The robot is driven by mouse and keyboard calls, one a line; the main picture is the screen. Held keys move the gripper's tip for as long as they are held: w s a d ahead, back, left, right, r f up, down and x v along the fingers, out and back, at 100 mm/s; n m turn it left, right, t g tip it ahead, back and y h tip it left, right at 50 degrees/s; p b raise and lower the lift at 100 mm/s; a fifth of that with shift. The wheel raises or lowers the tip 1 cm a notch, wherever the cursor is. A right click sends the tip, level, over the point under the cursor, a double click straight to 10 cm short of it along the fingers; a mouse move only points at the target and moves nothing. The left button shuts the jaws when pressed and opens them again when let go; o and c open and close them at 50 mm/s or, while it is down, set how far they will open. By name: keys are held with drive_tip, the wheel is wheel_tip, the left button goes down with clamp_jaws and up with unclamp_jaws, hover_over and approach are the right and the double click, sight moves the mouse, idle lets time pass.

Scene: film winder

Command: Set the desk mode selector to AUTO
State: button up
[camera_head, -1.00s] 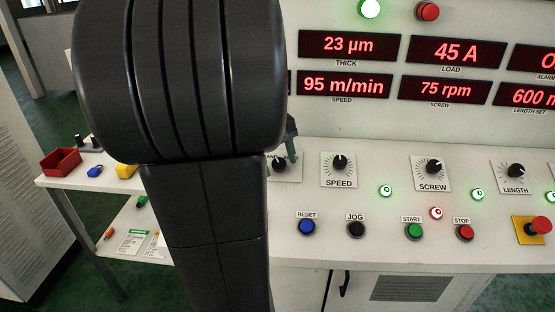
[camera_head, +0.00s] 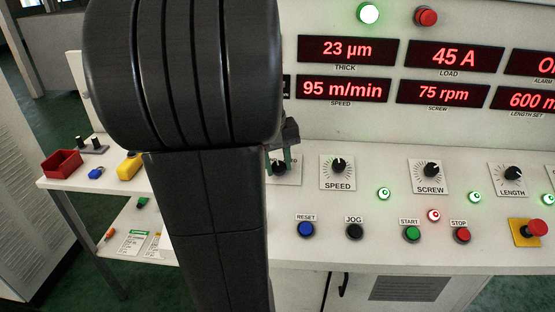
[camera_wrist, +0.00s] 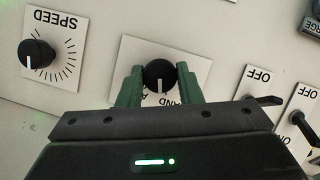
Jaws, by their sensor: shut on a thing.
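The mode selector is a black round knob (camera_wrist: 160,74) on a white plate (camera_wrist: 128,55) in the wrist view. Its white pointer line points down in that picture, toward partly covered lettering that reads roughly "AND" and "A". My gripper (camera_wrist: 158,82) has green fingers on both sides of the knob and is shut on it. In the head view my gripper (camera_head: 282,160) is at the knob (camera_head: 279,168), left of the SPEED dial. My dark arm hides the plate's left part there.
The SPEED dial (camera_head: 338,166) sits right of the selector. RESET (camera_head: 306,230) and JOG (camera_head: 354,231) buttons are in front. Two OFF toggle switches (camera_wrist: 263,101) (camera_wrist: 298,119) stand close to the gripper in the wrist view. A red bin (camera_head: 62,163) sits on a side table.

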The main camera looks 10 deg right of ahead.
drive_tip(key=m+y+p, duration=0.1)
drive_tip(key=m, duration=0.3)
drive_tip(key=shift+d+r+y+p, duration=0.15)
drive_tip(key=shift+y+p, duration=0.25)
drive_tip(key=m+t+y+p, duration=0.1)
drive_tip(key=m, duration=0.3)
drive_tip(key=shift+m+y, duration=0.3)
drive_tip(key=shift+m, duration=0.1)
drive_tip(key=o, duration=1)
drive_tip(key=shift+d, duration=0.1)
drive_tip(key=r, duration=0.4)
drive_tip(key=s+d+r, duration=0.1)
drive_tip(key=r, duration=0.4)
drive_tip(key=s+d+r, duration=0.1)
drive_tip(key=r, duration=0.3)
drive_tip(key=shift+s+r, duration=0.1)
drive_tip(key=shift+r, duration=0.05)
